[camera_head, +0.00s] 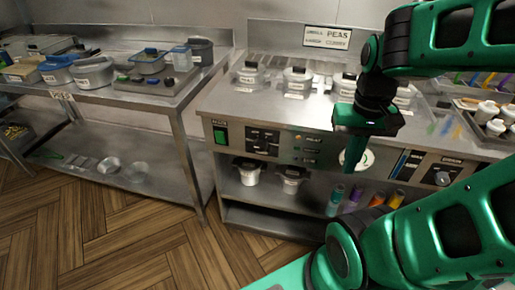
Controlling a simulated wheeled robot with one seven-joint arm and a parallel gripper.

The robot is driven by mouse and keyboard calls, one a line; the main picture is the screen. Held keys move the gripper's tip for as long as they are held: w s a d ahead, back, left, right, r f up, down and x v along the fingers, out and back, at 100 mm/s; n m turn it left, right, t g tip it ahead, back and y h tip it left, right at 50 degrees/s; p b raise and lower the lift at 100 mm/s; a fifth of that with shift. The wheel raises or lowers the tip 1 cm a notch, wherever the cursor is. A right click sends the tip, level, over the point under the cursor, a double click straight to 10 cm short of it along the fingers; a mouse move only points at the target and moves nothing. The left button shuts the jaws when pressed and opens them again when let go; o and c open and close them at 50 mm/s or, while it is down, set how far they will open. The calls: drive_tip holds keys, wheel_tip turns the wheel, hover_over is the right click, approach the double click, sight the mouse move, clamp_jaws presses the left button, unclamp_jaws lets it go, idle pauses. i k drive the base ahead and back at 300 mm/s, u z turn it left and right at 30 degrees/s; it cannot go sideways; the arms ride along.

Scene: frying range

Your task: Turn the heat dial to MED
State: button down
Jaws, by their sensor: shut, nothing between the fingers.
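A black control panel (262,140) with a dark dial and small pale marks sits on the left of the range's steel front. A second dial, a round grey knob (443,178), sits on a dark panel at the right. The lettering is too small to read, so I cannot tell which is the heat dial or where either points. My gripper (354,170) hangs pointing down in front of the range, between the two dials and apart from both. It is shut and empty, and partly covers a round white dial face (365,160).
A green switch (220,135) is at the front's left end. Lidded pots (297,82) stand on the range top. White tubs (246,171) and coloured bottles (336,200) are on the shelf below. A steel table (150,98) with containers stands left; the wooden floor before it is clear.

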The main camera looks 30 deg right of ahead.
sight(261, 144)
drive_tip(key=u, duration=1.7)
drive_tip(key=k, duration=1.4)
drive_tip(key=z, duration=1.25)
drive_tip(key=i, duration=1)
